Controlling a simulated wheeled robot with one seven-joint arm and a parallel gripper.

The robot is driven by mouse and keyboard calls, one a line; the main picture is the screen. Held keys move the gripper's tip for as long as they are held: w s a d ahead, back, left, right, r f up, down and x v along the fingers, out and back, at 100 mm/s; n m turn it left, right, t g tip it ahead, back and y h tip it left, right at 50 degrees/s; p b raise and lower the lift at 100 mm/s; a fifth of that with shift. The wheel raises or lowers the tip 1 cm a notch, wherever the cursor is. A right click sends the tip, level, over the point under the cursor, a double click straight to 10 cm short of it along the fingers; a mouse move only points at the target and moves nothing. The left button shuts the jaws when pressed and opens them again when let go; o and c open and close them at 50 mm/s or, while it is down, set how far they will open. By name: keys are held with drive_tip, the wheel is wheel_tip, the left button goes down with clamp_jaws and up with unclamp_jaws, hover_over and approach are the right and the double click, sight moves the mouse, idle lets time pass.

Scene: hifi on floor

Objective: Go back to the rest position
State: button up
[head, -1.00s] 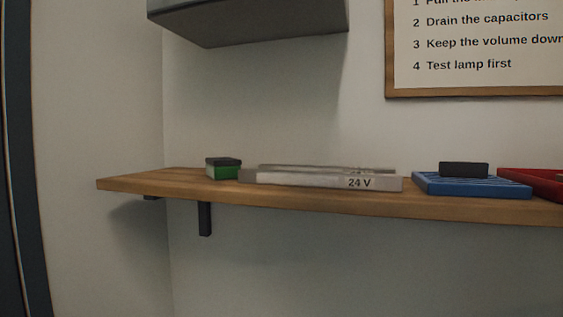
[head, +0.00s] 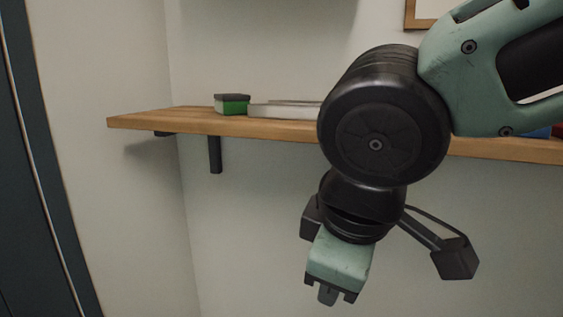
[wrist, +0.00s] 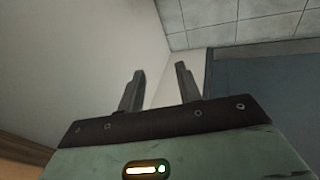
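My gripper (head: 328,294) hangs in front of the wall, below the level of the wooden shelf (head: 165,121), pointing down in the head view. In the wrist view my gripper (wrist: 158,88) shows two fingers standing apart with nothing between them. Beyond the fingers are bare wall and a tiled surface (wrist: 235,22). My arm covers the middle and right of the shelf in the head view.
A green box with a dark top (head: 232,105) sits on the shelf. A pale grey flat unit (head: 283,110) lies beside it, its right part hidden by my arm. A blue item (head: 538,132) shows partly at right. A dark door-like panel (head: 35,170) stands at left.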

drive_tip(key=s+d+f+m+g, duration=0.55)
drive_tip(key=s+d+f, duration=0.3)
drive_tip(key=f, duration=0.35)
wheel_tip(320, 180, up, 16)
drive_tip(key=t+p, duration=0.1)
drive_tip(key=p, duration=1.5)
drive_tip(key=shift+a, duration=0.25)
drive_tip(key=shift+r, duration=0.1)
